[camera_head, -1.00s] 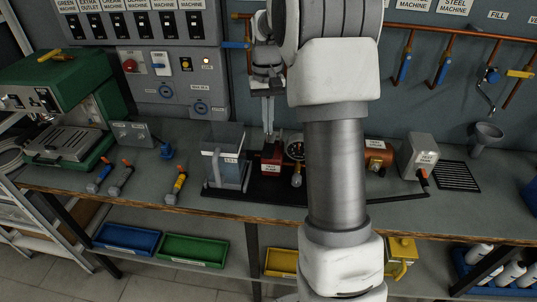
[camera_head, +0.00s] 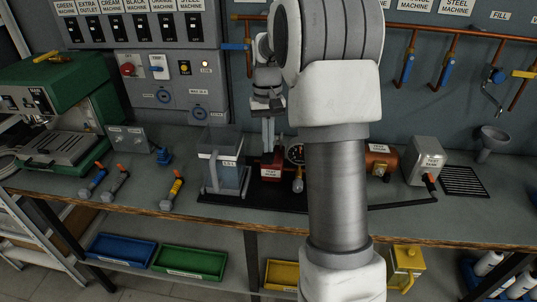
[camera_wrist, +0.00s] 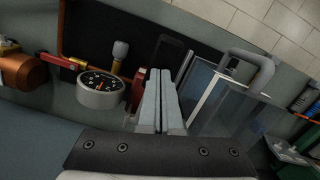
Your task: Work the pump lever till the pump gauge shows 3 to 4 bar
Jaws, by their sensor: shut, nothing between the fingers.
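The test pump (camera_head: 271,171) is a small red block on a black base on the bench. My gripper (camera_head: 268,148) points down just above and behind it, its two grey fingers shut together and empty; they also show in the wrist view (camera_wrist: 160,75). Whether the fingers touch the pump or its lever cannot be told. The lever is not clearly made out; a dark looped bar (camera_wrist: 176,45) shows just beyond the fingertips in the wrist view. The round black-faced gauge (camera_wrist: 100,88) stands beside the pump, also in the head view (camera_head: 295,154). Its reading is too small to tell.
A clear water tank (camera_head: 223,172) stands close left of the pump, with a grey pipe (camera_wrist: 250,62) over its rim. A copper vessel (camera_head: 378,158) and a grey test box (camera_head: 425,162) stand to the right.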

